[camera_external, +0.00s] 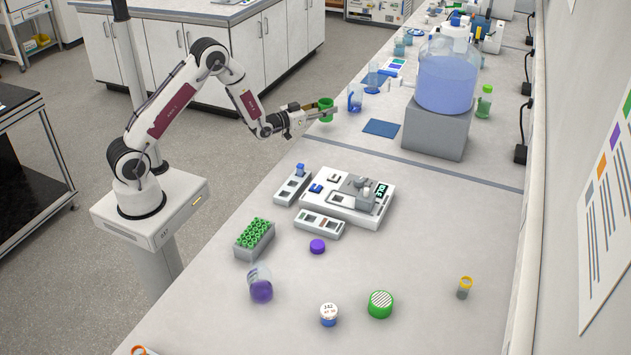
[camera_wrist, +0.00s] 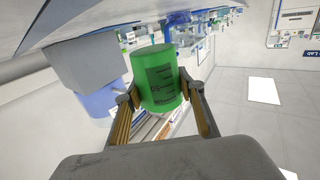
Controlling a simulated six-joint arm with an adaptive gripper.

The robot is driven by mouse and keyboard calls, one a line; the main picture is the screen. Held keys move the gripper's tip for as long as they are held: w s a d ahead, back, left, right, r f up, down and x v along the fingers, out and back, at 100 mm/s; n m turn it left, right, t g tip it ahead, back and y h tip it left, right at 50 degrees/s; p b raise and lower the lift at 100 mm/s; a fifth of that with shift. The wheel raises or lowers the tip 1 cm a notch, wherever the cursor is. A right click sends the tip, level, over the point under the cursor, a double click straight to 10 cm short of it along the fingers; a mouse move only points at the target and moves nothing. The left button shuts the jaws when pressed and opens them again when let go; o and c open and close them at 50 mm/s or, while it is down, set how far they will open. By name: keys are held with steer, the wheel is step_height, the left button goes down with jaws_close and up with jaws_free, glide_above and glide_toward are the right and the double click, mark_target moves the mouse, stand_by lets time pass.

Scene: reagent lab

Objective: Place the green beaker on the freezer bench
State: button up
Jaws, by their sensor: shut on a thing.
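The green beaker (camera_external: 326,110) is held in the air by my gripper (camera_external: 318,113), near the left edge of the long bench in the external view. In the wrist view the green beaker (camera_wrist: 160,80) sits between the two fingers of my gripper (camera_wrist: 155,98), with dark graduation marks facing the camera. The fingers are shut on its sides. I cannot tell which bench is the freezer bench.
A large blue-filled carboy (camera_external: 447,75) stands on a grey block (camera_external: 437,128) right of the gripper. A blue mat (camera_external: 381,127), a blue beaker (camera_external: 355,97) and a white device (camera_external: 343,196) are nearby. The near bench's left middle is crowded.

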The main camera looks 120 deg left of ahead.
steer(key=shift+f, duration=1.85)
steer(key=shift+f, duration=0.1)
steer(key=o, duration=1.1)
steer(key=shift+o, duration=0.2)
steer(key=v, duration=1.2)
